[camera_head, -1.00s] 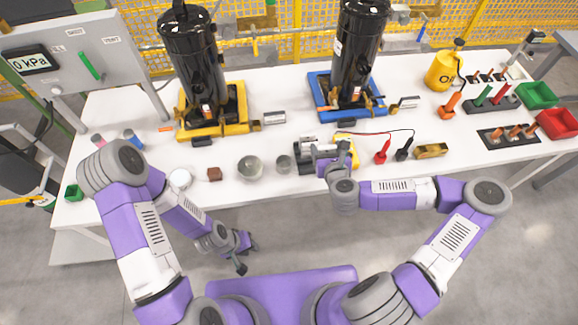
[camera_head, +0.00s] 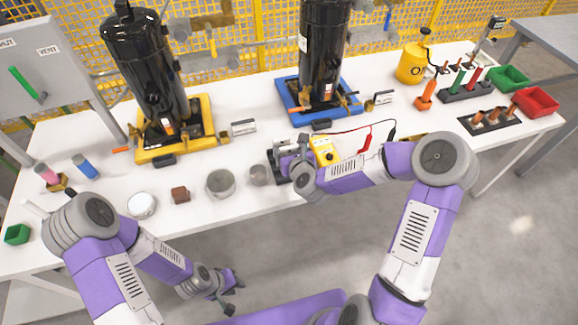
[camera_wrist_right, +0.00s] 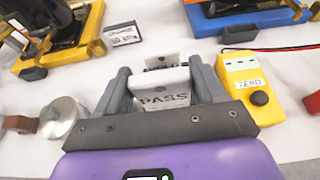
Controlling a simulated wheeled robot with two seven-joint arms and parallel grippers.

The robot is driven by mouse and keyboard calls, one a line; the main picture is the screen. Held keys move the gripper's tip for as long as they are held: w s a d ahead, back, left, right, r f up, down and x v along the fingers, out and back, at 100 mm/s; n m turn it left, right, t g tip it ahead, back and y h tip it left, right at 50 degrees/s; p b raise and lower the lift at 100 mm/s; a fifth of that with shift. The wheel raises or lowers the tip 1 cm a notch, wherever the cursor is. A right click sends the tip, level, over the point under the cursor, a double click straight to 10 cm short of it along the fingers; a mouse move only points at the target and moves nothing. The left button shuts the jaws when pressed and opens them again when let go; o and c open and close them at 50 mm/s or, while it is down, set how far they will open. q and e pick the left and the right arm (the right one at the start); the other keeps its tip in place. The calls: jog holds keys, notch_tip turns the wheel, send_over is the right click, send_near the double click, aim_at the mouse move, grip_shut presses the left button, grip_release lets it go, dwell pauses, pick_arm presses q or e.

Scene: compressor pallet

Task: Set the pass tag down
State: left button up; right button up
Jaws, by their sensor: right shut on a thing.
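The pass tag (camera_wrist_right: 165,97) is a white tag with a rounded top edge and "PASS" on its face. In the right wrist view it sits between the two grey fingers of my right gripper (camera_wrist_right: 160,85), which is shut on it. A second white tag (camera_wrist_right: 161,61), partly hidden, stands just behind it. In the head view my right gripper (camera_head: 290,163) is over a dark tag holder (camera_head: 273,163) on the white table. Whether the pass tag touches the holder is hidden. My left gripper (camera_head: 230,293) is open and empty in front of the table.
A yellow meter (camera_head: 323,151) with red and black leads stands right beside my right gripper. Metal cups (camera_head: 220,184) stand left of it. Black compressors on yellow (camera_head: 205,146) and blue (camera_head: 285,98) pallets stand behind. The white table (camera_head: 75,232) has bare patches between things.

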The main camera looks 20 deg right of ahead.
notch_tip(320, 180, down, 5)
jog(key=shift+f+b, duration=0.1)
jog(key=shift+b, duration=0.7)
jog(key=shift+f, duration=0.15)
jog(key=o, duration=1)
jog(key=shift+r, duration=0.2)
